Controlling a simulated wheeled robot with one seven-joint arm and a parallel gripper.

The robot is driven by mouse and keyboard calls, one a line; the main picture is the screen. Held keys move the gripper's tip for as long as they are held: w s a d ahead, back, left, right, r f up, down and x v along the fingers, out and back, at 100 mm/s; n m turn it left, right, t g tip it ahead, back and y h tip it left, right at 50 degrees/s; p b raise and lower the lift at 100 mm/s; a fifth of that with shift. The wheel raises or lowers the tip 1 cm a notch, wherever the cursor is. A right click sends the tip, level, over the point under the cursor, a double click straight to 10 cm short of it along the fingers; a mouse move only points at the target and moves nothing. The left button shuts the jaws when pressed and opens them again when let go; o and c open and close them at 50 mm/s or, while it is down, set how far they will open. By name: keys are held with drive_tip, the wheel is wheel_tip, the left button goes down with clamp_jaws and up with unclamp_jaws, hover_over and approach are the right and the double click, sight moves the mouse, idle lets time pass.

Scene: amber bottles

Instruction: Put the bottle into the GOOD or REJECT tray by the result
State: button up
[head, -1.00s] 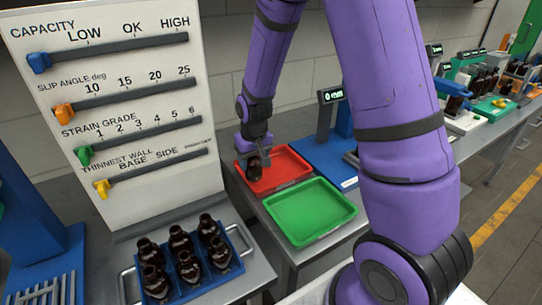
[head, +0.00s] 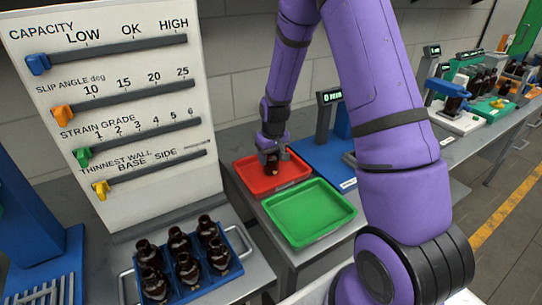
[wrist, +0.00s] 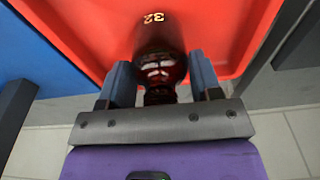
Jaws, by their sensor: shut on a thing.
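My gripper (head: 272,155) is shut on a dark amber bottle (head: 272,168) over the red tray (head: 243,177). In the wrist view the bottle (wrist: 160,60) sits between the two fingers, marked "32", with the red tray (wrist: 90,25) behind it. I cannot tell whether the bottle touches the tray floor. The green tray (head: 310,212) lies just in front of the red one and is empty. No GOOD or REJECT label is readable on either tray.
A blue crate (head: 240,238) of several amber bottles stands at the lower left. A board with sliders (head: 110,90) rises behind it. A blue device with a small display (head: 331,97) stands right of the red tray. More stations line the bench at right.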

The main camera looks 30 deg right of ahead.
sight(273, 157)
drive_tip(key=shift+f, duration=0.1)
drive_tip(key=o, duration=1)
drive_tip(key=shift+c, duration=0.2)
wheel_tip(273, 157, up, 12)
drive_tip(key=s, duration=0.1)
drive_tip(key=s+a+r+t, duration=0.1)
drive_tip(key=s+a+r, duration=0.1)
drive_tip(key=s+r, duration=0.5)
drive_tip(key=s+a+r+t, duration=0.1)
drive_tip(key=s+a+r, duration=0.3)
drive_tip(key=r, duration=0.5)
drive_tip(key=s+a+r+t, duration=0.1)
drive_tip(key=s+r, duration=0.2)
drive_tip(key=s, duration=0.6)
drive_tip(key=s+r, duration=0.2)
drive_tip(key=s, duration=0.7)
drive_tip(key=shift+s+a+r+t, duration=0.35)
drive_tip(key=shift+s+r+t, duration=0.05)
